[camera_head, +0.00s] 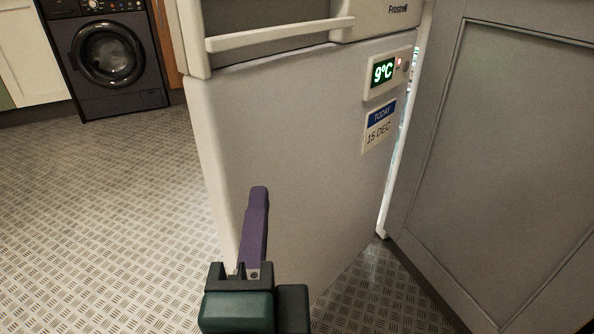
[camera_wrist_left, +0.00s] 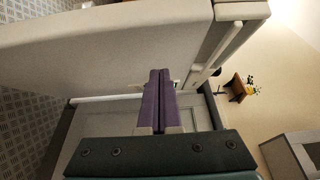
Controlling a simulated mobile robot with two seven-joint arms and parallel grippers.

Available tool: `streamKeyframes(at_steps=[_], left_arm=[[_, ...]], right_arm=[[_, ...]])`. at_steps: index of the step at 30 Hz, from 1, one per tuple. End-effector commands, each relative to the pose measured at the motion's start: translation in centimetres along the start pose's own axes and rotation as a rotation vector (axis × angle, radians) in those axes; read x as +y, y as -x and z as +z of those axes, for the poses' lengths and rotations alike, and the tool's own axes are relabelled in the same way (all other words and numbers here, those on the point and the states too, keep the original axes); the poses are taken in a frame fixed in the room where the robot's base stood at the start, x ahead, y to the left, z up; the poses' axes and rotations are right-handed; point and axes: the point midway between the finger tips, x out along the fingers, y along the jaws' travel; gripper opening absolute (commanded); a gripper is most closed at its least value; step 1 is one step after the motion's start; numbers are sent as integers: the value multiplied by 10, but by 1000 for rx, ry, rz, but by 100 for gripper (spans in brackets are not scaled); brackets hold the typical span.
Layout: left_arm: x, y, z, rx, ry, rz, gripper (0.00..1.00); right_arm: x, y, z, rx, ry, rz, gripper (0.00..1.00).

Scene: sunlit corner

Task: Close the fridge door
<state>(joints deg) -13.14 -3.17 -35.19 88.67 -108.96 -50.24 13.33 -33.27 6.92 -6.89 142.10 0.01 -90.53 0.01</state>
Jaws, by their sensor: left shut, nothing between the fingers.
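The white fridge door (camera_head: 300,150) stands in the middle of the head view, with a display reading 9°C (camera_head: 382,71) and a date label. A lit gap (camera_head: 400,150) shows at its right edge, beside a grey cabinet panel, so the door looks ajar. My left gripper (camera_head: 259,192) is in front of the lower door, its purple fingers shut and empty. In the left wrist view the shut fingers (camera_wrist_left: 159,72) point toward the fridge door (camera_wrist_left: 110,45). I cannot tell whether they touch it. My right gripper is not in view.
A grey cabinet panel (camera_head: 510,150) stands close on the right. A handle (camera_head: 280,34) juts out along the top of the fridge. A dark washing machine (camera_head: 107,55) stands at the back left. The patterned floor (camera_head: 100,200) on the left is clear.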

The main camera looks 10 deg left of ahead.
Motion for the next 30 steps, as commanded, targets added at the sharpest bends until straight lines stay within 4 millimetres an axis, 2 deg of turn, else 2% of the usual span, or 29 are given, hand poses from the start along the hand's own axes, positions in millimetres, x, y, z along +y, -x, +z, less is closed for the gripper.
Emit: streamKeyframes(at_steps=[1,6,8,12,18,30], left_arm=[[0,-13,0,-2,2,-3,0],[1,-49,0,-2,1,-3,0],[0,-59,2,-3,1,-1,0],[0,-72,18,-2,-1,0,0],[0,-82,28,-2,0,1,0],[1,-83,30,0,1,1,0]], right_arm=[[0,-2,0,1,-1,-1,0],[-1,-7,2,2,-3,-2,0],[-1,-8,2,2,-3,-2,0],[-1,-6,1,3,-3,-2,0],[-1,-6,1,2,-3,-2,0],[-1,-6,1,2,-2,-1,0]])
